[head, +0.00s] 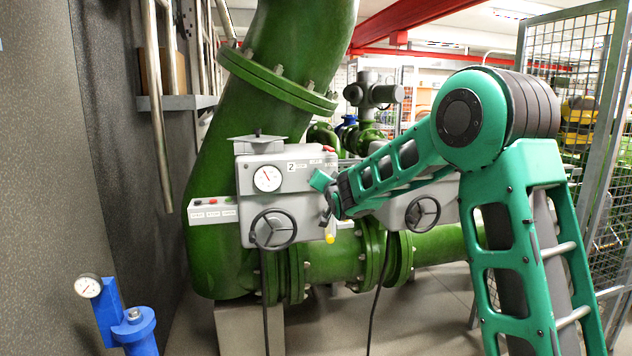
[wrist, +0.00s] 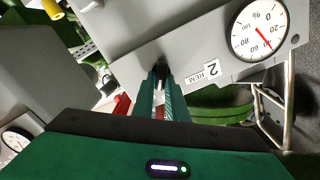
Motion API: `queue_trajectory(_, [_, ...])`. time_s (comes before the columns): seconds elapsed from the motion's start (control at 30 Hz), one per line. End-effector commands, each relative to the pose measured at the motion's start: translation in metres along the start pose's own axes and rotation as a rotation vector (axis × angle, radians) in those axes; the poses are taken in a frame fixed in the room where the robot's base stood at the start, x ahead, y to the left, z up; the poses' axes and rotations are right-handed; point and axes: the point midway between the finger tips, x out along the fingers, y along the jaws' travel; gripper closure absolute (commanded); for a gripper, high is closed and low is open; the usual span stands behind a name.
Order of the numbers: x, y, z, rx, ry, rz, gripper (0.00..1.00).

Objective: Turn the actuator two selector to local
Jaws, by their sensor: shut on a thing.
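The actuator two box (head: 245,190) is grey, with a round gauge (head: 267,178), a plate marked 2 (head: 291,166) and a dark handwheel (head: 273,229). My gripper (head: 327,205) reaches its right side from the right. In the wrist view the same gauge (wrist: 258,29) and plate (wrist: 202,76), read as "2" with "REM", show upper right. My green fingers, the gripper (wrist: 161,80), are shut on a small dark selector (wrist: 160,67) at the grey face. The fingers hide most of it, so I cannot tell its setting.
A second grey actuator with a handwheel (head: 422,212) stands behind my arm. Thick green pipes (head: 210,190) run behind the box. A grey button strip (head: 213,210) juts out left. A blue fitting with a gauge (head: 88,286) stands front left. A wire mesh fence (head: 575,60) is at right.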

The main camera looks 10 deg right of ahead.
Motion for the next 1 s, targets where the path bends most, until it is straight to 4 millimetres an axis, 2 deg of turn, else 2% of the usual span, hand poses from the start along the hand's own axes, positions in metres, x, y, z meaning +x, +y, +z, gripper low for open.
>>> queue_trajectory(0.4, [-0.0001,0.0035,0.0001,0.177,0.0,0.003,1.0])
queue_trajectory(0.9, [-0.0001,0.0048,0.0001,0.197,0.0,0.004,1.0])
queue_trajectory(0.93, [-0.0001,0.0049,0.0,0.197,0.0,0.004,0.85])
queue_trajectory(1.0, [-0.0001,0.0049,0.0,0.197,0.001,0.004,0.69])
